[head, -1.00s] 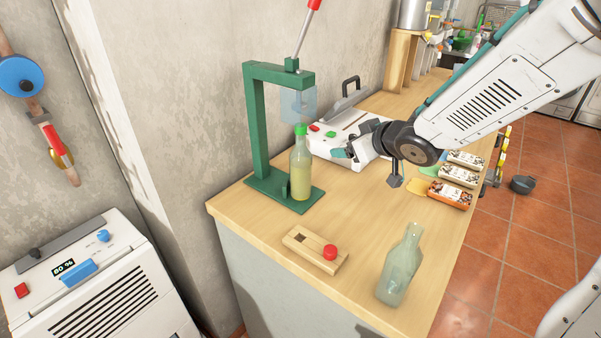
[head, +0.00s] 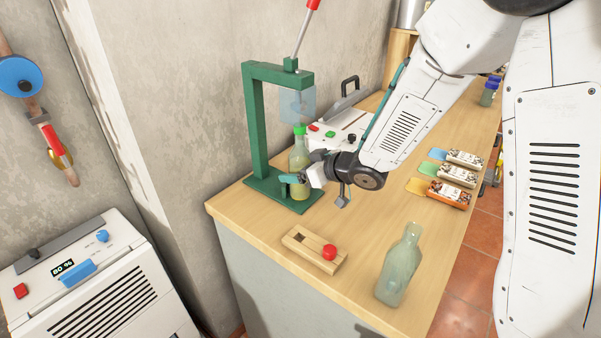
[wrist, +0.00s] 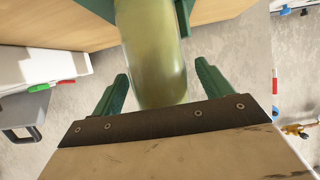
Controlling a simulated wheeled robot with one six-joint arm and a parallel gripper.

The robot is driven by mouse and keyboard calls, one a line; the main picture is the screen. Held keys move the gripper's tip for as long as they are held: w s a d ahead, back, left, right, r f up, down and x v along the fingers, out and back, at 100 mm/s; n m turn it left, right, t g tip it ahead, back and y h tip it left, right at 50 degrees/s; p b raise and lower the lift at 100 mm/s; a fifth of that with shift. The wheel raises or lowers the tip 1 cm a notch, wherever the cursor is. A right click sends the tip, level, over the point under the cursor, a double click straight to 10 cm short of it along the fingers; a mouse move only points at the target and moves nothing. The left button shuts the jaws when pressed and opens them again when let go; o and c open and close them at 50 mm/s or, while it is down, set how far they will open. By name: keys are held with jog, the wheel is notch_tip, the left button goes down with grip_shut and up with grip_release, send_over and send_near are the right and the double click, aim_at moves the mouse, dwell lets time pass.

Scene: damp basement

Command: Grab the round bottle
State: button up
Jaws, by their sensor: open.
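A round glass bottle (head: 299,150) with yellowish liquid and a green cap stands upright on the base of a green press (head: 257,130). My gripper (head: 292,179) is at the lower part of this bottle in the head view and hides some of it. In the wrist view the bottle (wrist: 151,50) lies between the two green fingers of my gripper (wrist: 160,85), with a gap to each side. The fingers are open. A second bottle (head: 400,268), pale, empty-looking and without a cap, stands at the counter's front right.
A wooden block (head: 309,247) with a red knob lies in front of the press. A white machine (head: 338,132) stands behind my gripper. Several small boxes (head: 452,193) lie along the right edge. The wooden counter (head: 365,235) is bare between block and boxes.

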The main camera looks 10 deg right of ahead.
jog(key=c, duration=1.6)
jog(key=shift+r, duration=0.1)
